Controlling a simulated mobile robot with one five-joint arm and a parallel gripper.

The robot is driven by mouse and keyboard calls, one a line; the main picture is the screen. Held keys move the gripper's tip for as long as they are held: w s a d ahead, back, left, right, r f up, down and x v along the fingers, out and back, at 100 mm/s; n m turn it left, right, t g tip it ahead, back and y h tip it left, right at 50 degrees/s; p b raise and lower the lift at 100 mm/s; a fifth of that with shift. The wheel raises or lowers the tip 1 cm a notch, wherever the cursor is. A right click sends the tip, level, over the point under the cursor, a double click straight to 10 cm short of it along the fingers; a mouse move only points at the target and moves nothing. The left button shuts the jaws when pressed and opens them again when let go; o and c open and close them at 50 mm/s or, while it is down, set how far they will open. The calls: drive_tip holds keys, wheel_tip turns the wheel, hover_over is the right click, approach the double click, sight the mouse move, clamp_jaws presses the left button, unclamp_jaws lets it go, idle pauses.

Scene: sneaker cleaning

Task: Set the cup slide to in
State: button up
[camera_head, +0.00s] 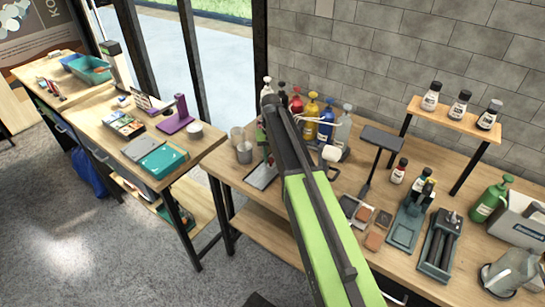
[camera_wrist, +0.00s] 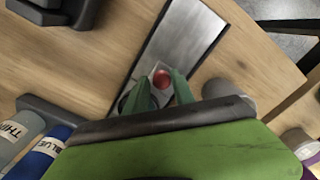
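The cup slide (camera_wrist: 182,38) shows in the wrist view as a long grey metal plate with dark edges, running up and to the right. A red round knob (camera_wrist: 162,78) sits on a small pale block at its near end. My gripper (camera_wrist: 164,90) has two green fingers spread apart, with the knob showing in the gap between them. I cannot tell whether either finger touches it. In the head view the slide (camera_head: 262,176) lies at the table's left end, and my arm partly hides it and my gripper.
Grey cups (camera_head: 245,153) stand left of the slide in the head view; a grey cylinder (camera_wrist: 228,92) is close right of my gripper in the wrist view. Colored bottles (camera_head: 311,117) stand behind my arm. A dark stand (camera_head: 381,138) and small blocks are to the right.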

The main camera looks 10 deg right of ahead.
drive_tip(key=o, duration=0.3)
wheel_tip(320, 180, up, 18)
drive_tip(key=p, duration=1.7)
drive_tip(key=shift+f, duration=0.25)
drive_tip(key=shift+f, duration=0.1)
